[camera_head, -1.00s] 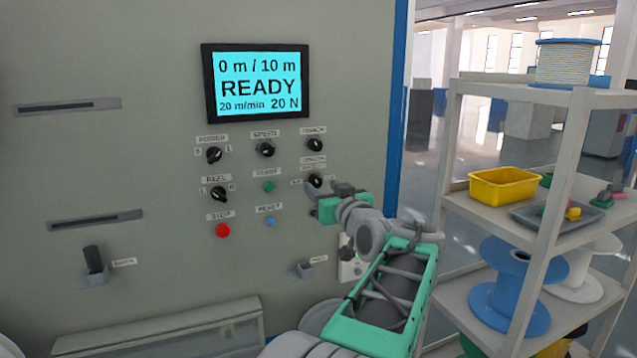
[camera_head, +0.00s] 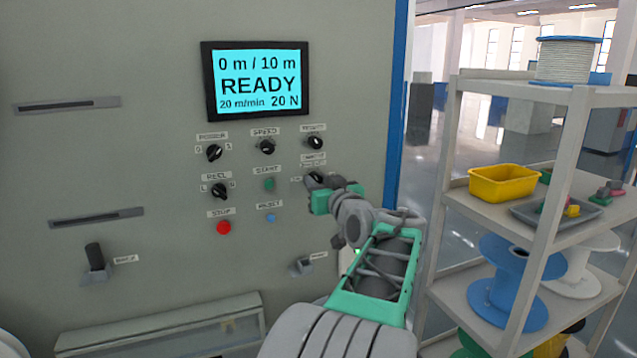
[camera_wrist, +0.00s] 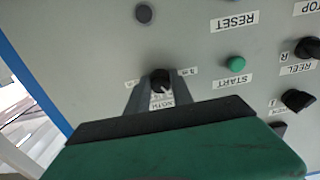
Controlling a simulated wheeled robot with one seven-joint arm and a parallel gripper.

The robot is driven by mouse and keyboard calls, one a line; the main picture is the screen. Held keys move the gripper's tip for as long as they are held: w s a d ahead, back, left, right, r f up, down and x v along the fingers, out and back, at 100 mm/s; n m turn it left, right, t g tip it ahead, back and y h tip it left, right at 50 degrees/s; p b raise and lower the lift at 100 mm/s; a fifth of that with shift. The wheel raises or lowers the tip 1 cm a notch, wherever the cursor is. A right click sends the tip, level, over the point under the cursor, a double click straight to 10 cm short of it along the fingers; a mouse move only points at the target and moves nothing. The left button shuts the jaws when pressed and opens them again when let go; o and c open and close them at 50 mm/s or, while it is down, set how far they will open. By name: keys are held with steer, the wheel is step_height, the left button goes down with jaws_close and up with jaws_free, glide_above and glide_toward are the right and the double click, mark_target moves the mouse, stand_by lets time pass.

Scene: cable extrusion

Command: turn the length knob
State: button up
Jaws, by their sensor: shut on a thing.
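The length knob (camera_head: 314,178) is a black rotary knob at the right of the panel's lower knob row, below the tension knob. In the wrist view the length knob (camera_wrist: 161,80) sits between my gripper's two fingertips, its white label partly hidden below it. My gripper (camera_head: 328,182) is up against the panel and shut on this knob. In the wrist view my gripper (camera_wrist: 160,90) shows its green body, dark pad and grey fingers around the knob. The screen (camera_head: 256,80) reads 0 m / 10 m, READY, 20 m/min, 20 N.
Close by are the green start button (camera_head: 269,184), blue reset button (camera_head: 270,218), red stop button (camera_head: 223,227), reel knob (camera_head: 219,190) and speed knob (camera_head: 266,147). A shelf (camera_head: 462,187) with a yellow bin (camera_head: 502,184) and spools stands to the right.

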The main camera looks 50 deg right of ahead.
jaws_close()
steer(key=shift+m, duration=0.4)
steer(key=m, duration=0.4)
steer(key=shift+r+m, duration=0.1)
steer(key=shift+m, duration=0.3)
steer(key=m+p, duration=0.1)
steer(key=m, duration=0.5)
steer(key=shift+r, duration=0.1)
steer(key=m+p, duration=0.4)
steer(key=m, duration=0.2)
steer(key=shift+r+m, duration=0.15)
steer(key=shift+m, duration=0.25)
steer(key=m+p, duration=0.3)
steer(key=shift+m, duration=0.4)
steer(key=shift+m+p, duration=0.6)
steer(key=shift+m, duration=0.2)
